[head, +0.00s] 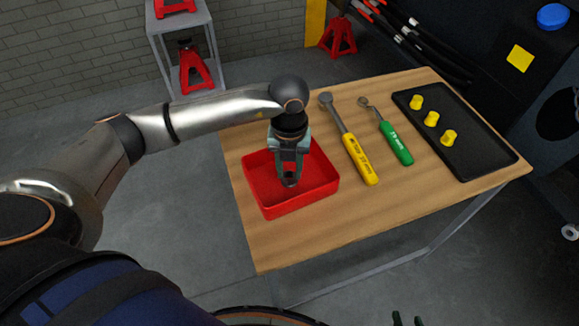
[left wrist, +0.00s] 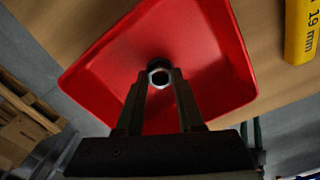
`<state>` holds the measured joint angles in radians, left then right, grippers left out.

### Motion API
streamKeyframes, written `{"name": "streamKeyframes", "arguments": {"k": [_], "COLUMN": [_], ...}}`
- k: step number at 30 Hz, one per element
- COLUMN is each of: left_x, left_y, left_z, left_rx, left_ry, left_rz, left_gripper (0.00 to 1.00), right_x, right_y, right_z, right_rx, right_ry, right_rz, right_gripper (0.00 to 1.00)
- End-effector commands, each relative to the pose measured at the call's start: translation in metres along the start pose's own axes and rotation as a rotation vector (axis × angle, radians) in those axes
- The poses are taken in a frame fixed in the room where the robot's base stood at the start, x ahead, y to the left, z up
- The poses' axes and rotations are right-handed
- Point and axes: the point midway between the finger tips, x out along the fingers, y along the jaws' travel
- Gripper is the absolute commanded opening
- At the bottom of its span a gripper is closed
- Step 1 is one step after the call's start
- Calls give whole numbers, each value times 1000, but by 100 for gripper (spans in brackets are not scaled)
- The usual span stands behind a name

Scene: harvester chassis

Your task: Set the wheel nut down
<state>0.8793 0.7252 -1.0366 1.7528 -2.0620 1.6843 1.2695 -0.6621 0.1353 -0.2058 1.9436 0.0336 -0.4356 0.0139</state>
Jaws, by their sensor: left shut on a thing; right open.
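My left gripper (head: 290,180) points down inside the red tray (head: 326,184) at the left of the wooden table. It is shut on the wheel nut, a dark metal hex ring. In the left wrist view the wheel nut (left wrist: 158,75) sits between the fingertips, over the red tray floor (left wrist: 205,65). I cannot tell whether the nut touches the floor. The nut is barely visible in the head view. My right gripper (head: 407,319) shows only its fingertips at the bottom edge of the head view, open and apart from the table.
A yellow-handled wrench (head: 358,160) and a green-handled wrench (head: 395,142) lie right of the tray. A black tray (head: 478,145) with several yellow caps (head: 431,119) is at the table's right. The front middle of the wooden table (head: 330,225) is clear.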

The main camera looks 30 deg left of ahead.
Motion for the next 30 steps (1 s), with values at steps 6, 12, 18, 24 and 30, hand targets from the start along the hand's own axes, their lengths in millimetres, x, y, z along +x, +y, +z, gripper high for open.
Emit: {"name": "streamKeyframes", "arguments": {"k": [6,12,18,24,30], "left_x": [1,2,2,1,-18], "left_y": [0,0,0,0,-1], "left_z": [0,0,0,0,1], "left_rx": [0,0,0,0,1], "left_ry": [0,0,0,0,-3], "left_rz": [-1,-1,-1,-1,-2], "left_gripper": [0,50,66,66,66], "right_x": [2,3,3,2,0], "right_y": [1,1,0,-1,-1], "right_z": [-1,1,1,0,0], "right_rx": [-1,-1,0,0,0], "right_ry": [6,0,-1,-1,3], "right_rz": [2,1,0,-2,-2], "right_gripper": [50,50,50,50,50]}}
